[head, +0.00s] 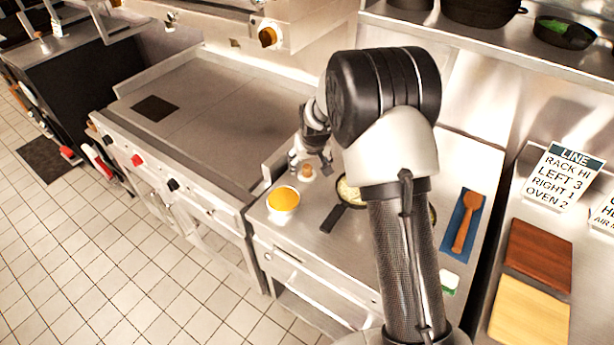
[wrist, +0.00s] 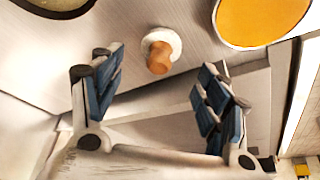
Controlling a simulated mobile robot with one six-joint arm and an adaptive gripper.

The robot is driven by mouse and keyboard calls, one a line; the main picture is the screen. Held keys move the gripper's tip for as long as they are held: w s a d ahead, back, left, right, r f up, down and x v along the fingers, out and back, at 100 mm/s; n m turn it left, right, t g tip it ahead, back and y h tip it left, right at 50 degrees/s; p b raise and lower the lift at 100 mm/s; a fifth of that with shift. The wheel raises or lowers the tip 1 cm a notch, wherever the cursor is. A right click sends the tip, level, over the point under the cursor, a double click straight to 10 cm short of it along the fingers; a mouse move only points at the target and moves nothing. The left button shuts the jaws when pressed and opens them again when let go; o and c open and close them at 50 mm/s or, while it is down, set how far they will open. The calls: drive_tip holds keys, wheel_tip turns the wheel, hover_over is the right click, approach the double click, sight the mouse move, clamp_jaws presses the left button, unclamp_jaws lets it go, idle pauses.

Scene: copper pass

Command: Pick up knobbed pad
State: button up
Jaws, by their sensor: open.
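The knobbed pad (wrist: 161,50) is a small white round disc with a light wooden knob. In the wrist view it lies on the steel counter, ahead of and between my fingertips. In the head view the pad (head: 307,173) shows small just below my gripper (head: 309,161). My gripper, also in the wrist view (wrist: 156,72), is open and empty, with one finger on either side of the line to the knob. The fingers do not touch the pad. The exact height above it is hard to tell.
A bowl of orange contents (head: 283,200) stands close to the pad. A pan with a dark handle (head: 334,217) is to its right, partly hidden by my arm. The griddle (head: 200,105) is to the left. A brown utensil (head: 467,222) lies on a blue mat further right.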

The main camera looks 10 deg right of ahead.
sight(307, 168)
drive_tip(key=shift+b+x, duration=0.8)
drive_tip(key=shift+x, duration=2.35)
drive_tip(key=shift+w+r, duration=0.1)
drive_tip(key=shift+c, duration=0.3)
drive_tip(key=c, duration=1)
drive_tip(key=shift+r, duration=0.15)
wheel_tip(307, 168, up, 20)
drive_tip(key=p, duration=0.4)
